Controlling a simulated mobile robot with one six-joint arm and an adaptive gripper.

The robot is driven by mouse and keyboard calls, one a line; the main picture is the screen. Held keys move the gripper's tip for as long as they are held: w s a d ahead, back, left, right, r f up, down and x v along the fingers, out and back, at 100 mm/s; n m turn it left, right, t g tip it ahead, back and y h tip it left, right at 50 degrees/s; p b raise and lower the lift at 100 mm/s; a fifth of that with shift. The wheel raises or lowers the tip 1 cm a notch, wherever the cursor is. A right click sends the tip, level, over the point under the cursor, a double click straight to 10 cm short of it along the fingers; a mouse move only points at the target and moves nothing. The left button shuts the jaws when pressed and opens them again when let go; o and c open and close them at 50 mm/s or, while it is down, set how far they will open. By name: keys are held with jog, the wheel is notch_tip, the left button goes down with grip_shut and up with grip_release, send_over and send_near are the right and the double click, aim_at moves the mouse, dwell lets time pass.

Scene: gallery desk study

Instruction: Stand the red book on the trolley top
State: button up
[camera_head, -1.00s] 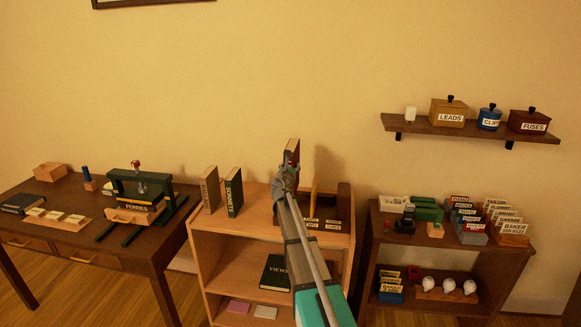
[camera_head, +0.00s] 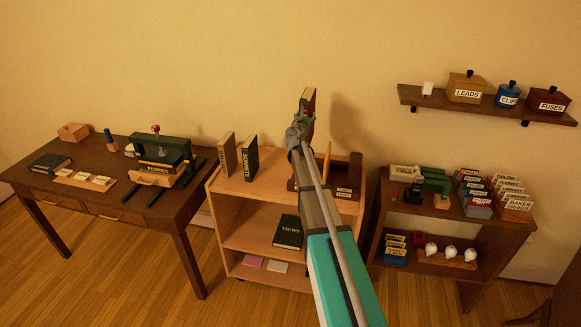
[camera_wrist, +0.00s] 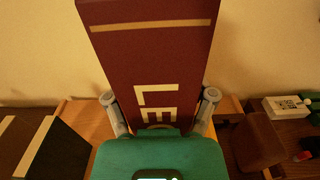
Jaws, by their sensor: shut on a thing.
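The dark red book (camera_head: 309,98) is held upright above the rear of the trolley top (camera_head: 268,196). It fills the middle of the wrist view (camera_wrist: 150,50), with pale letters and a gold band on its spine. My gripper (camera_head: 299,132) is shut on its lower part, with a grey finger at each side in the wrist view (camera_wrist: 160,104). The book appears raised clear of the top; my arm hides part of the trolley below it.
A tan book (camera_head: 227,157) and a dark green book (camera_head: 249,160) stand on the trolley's left side. A dark wooden holder (camera_head: 354,172) stands at its right. Bare top lies between them. The book VIEWS (camera_head: 289,231) lies on the shelf below. The wall is close behind.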

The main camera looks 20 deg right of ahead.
aim_at(307, 97)
notch_tip(307, 97, up, 11)
jog(key=p, duration=1)
jog(key=shift+r, duration=0.15)
jog(key=shift+s, duration=0.15)
